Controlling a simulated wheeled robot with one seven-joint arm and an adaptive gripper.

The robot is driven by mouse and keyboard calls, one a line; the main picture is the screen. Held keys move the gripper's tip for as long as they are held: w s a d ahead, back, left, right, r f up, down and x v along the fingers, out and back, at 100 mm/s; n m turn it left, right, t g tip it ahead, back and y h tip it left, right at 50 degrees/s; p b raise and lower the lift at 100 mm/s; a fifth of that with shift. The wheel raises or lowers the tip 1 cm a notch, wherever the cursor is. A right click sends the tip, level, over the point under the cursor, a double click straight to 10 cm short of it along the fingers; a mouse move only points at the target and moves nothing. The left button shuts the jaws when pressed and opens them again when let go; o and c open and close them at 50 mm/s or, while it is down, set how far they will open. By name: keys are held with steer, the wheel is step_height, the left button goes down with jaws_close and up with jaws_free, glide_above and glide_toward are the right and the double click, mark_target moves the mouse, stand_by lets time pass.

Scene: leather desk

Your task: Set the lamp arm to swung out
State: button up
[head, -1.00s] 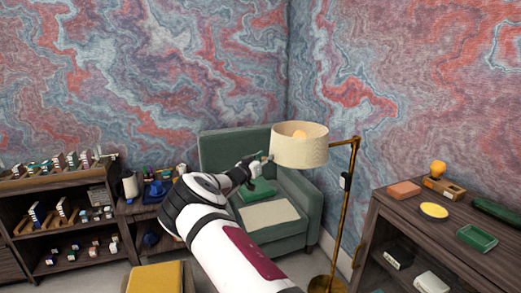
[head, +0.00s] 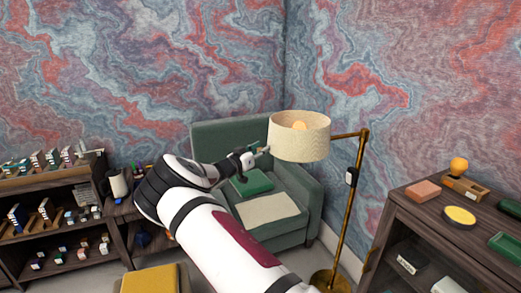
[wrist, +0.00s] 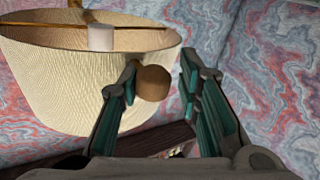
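The floor lamp has a cream shade (head: 299,140) on a brass arm (head: 346,135), which reaches left from the top of a brass pole (head: 353,210). The shade fills the left of the wrist view (wrist: 75,85). My gripper (head: 262,151) is at the left side of the shade in the head view. In the wrist view my gripper (wrist: 160,68) is open. A brown knob (wrist: 153,83) by the shade's edge shows between its fingers, closer to the left one, which overlaps it. I cannot tell whether they touch.
A green armchair (head: 297,185) stands behind my arm and the lamp. A dark cabinet (head: 412,222) with small objects on top is at the right. Shelves (head: 60,180) with books stand at the left. A yellow-topped seat (head: 150,280) is in front.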

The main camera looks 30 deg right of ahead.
steer(key=p+v, duration=0.5)
steer(key=v, duration=1.1)
stand_by(1.3)
steer(key=shift+s+d, duration=0.1)
steer(key=shift+c, duration=0.6)
